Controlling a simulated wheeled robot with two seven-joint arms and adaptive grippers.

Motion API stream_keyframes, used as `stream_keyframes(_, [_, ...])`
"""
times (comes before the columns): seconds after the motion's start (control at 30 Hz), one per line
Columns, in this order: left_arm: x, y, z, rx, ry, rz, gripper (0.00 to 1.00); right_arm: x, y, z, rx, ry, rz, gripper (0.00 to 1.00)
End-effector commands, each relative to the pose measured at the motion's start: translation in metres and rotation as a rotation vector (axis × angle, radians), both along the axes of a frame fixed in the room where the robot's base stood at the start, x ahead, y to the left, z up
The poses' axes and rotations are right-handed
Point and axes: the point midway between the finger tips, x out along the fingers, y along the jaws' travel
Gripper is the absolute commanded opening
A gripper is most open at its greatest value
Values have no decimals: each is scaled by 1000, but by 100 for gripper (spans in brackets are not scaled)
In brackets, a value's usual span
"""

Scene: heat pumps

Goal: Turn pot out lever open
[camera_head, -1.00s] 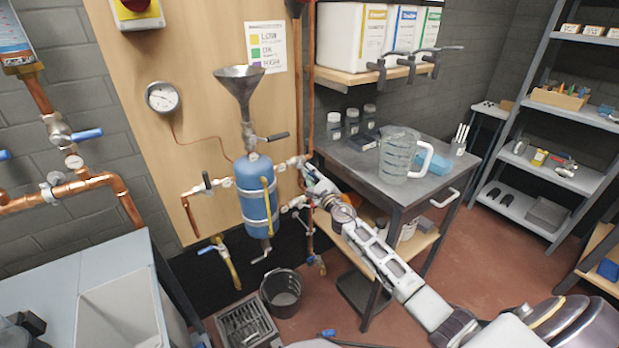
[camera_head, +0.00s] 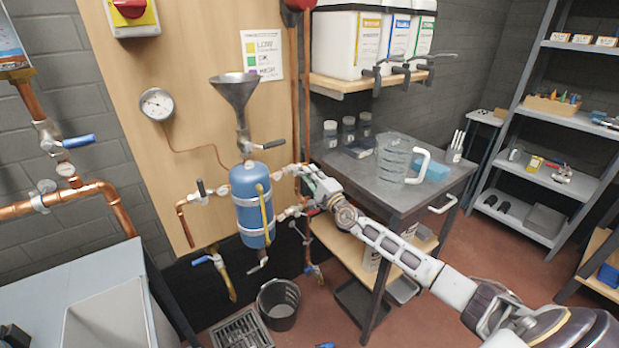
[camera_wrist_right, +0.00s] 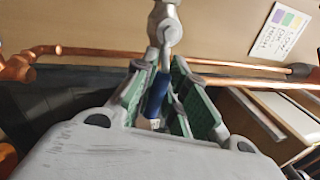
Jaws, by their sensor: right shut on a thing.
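The blue pot (camera_head: 252,205) hangs on the wooden board under a metal funnel (camera_head: 233,95), with valves and short pipes on both sides. My right gripper (camera_head: 305,180) is at the valves just right of the pot. In the right wrist view, a lever with a blue handle (camera_wrist_right: 156,95) lies between its green-padded fingers (camera_wrist_right: 158,100), which are shut on it. The lever's metal end meets a silvery valve body (camera_wrist_right: 164,22). In the head view my fingers hide most of this lever. My left gripper is not in view.
A metal cart (camera_head: 405,195) with a glass jug (camera_head: 393,158) stands right of the pot, close behind my right arm. A black bucket (camera_head: 279,305) and a floor drain (camera_head: 241,331) are below. Copper pipes (camera_head: 298,90) run up the board's right edge.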

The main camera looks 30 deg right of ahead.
Motion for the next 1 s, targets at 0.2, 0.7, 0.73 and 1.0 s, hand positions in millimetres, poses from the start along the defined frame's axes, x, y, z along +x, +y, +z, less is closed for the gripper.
stream_keyframes(0.2, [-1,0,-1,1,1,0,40,0,-1,3,-107,-12,0,0])
stream_keyframes(0.7, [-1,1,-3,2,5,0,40,0,0,6,-152,-19,-1,0])
stream_keyframes(0.73, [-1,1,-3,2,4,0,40,0,0,6,-152,-19,-1,0])
stream_keyframes(1.0, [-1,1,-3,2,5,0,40,0,0,6,-149,-20,0,36])
